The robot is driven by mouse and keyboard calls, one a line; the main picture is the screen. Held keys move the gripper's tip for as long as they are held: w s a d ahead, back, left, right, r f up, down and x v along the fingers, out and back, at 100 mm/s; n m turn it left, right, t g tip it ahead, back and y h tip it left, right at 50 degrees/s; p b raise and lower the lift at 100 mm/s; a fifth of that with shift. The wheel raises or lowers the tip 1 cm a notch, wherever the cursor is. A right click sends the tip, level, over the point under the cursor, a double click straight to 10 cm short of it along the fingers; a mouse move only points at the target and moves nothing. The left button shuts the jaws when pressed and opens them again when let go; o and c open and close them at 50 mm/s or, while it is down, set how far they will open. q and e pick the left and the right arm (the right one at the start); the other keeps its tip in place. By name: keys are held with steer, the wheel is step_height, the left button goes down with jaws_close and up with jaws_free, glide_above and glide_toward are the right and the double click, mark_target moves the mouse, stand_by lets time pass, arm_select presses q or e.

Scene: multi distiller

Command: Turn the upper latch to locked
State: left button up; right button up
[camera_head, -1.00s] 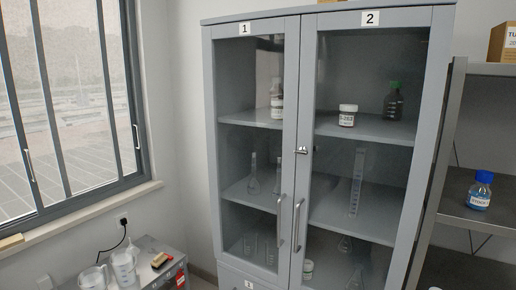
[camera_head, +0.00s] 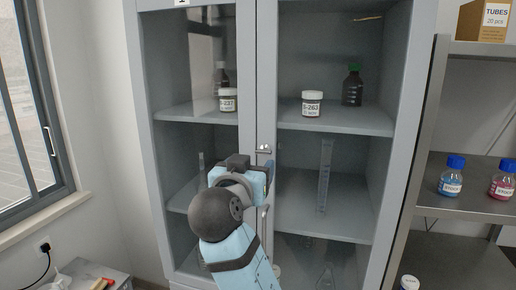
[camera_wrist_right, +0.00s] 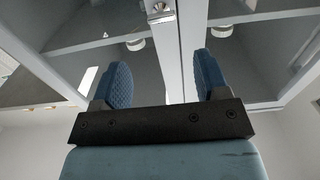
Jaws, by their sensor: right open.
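The upper latch (camera_head: 263,150) is a small metal piece at the seam between the two glass doors of the grey cabinet (camera_head: 145,80). Its bar looks roughly horizontal. My right gripper (camera_head: 262,176) is in front of the doors, just below and left of the latch, and apart from it. In the right wrist view the blue padded fingers (camera_wrist_right: 162,75) are spread and empty, with the door seam between them and the latch (camera_wrist_right: 161,13) beyond their tips. The door handles are largely hidden by my arm. My left gripper is not in view.
Behind the glass stand a jar (camera_head: 312,104), a dark bottle (camera_head: 352,86) and a measuring cylinder (camera_head: 324,175). An open shelf with a blue-capped bottle (camera_head: 452,175) stands at right. A window (camera_head: 30,110) is at left.

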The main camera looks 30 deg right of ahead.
mark_target(263, 152)
steer(key=p+x, duration=0.2)
steer(key=x, duration=0.7)
steer(key=shift+w, duration=0.2)
steer(key=shift+w+d+f, duration=0.1)
steer(key=shift+w+d, duration=0.15)
steer(key=shift+d, duration=0.1)
steer(key=shift+c, duration=0.2)
steer(key=c, duration=0.9)
